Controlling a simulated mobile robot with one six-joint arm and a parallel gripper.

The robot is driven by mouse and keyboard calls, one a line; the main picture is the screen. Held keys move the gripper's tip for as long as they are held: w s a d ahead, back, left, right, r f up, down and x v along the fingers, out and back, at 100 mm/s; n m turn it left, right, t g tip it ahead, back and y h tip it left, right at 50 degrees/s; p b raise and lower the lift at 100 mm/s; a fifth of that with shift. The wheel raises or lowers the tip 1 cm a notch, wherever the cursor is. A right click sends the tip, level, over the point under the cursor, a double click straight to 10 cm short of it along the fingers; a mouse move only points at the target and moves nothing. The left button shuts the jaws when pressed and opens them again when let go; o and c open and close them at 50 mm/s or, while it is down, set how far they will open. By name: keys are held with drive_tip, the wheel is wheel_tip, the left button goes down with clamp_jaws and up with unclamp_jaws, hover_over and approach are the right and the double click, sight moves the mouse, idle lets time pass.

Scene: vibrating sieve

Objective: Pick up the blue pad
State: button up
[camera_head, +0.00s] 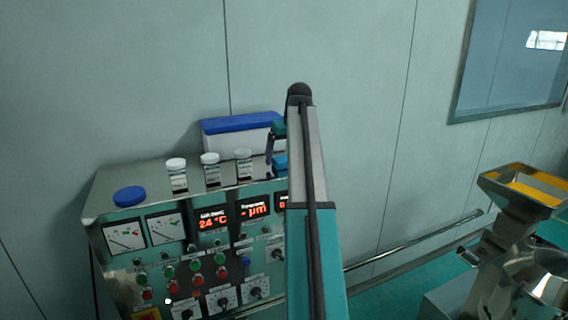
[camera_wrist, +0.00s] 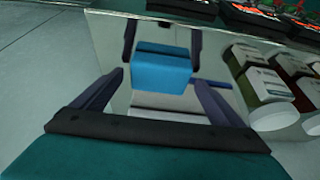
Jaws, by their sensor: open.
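The blue pad (camera_wrist: 160,72) is a bright blue block with a darker top band on the shiny metal cabinet top. In the head view it shows partly (camera_head: 280,164), beside my arm, which hides the rest. My gripper (camera_wrist: 158,84) is open. Its two dark fingers point toward the pad, one on each side of it in the wrist view, with nothing held. I cannot tell whether the fingers touch the pad. In the head view my gripper is mostly hidden behind my arm.
White-capped jars (camera_head: 210,164) stand left of the pad; they show at the right in the wrist view (camera_wrist: 262,90). A blue-lidded white box (camera_head: 238,132) is behind. A dark blue round lid (camera_head: 129,196) lies at the cabinet's left. The control panel (camera_head: 205,262) faces front.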

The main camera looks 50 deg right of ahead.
sight(284, 156)
drive_tip(key=c, duration=1.1)
drive_tip(key=shift+c, duration=0.2)
drive_tip(key=shift+r, duration=0.1)
drive_tip(key=shift+r+b, duration=1.25)
drive_tip(key=shift+r, duration=0.35)
drive_tip(key=s+a+r+b, duration=0.1)
drive_tip(key=s+a+b, duration=0.1)
drive_tip(key=s, duration=0.5)
drive_tip(key=s+a+b, duration=0.2)
drive_tip(key=s+b, duration=0.2)
drive_tip(key=s, duration=0.4)
drive_tip(key=shift+s+r, duration=0.3)
drive_tip(key=shift+r, duration=0.05)
drive_tip(key=shift+a, duration=0.1)
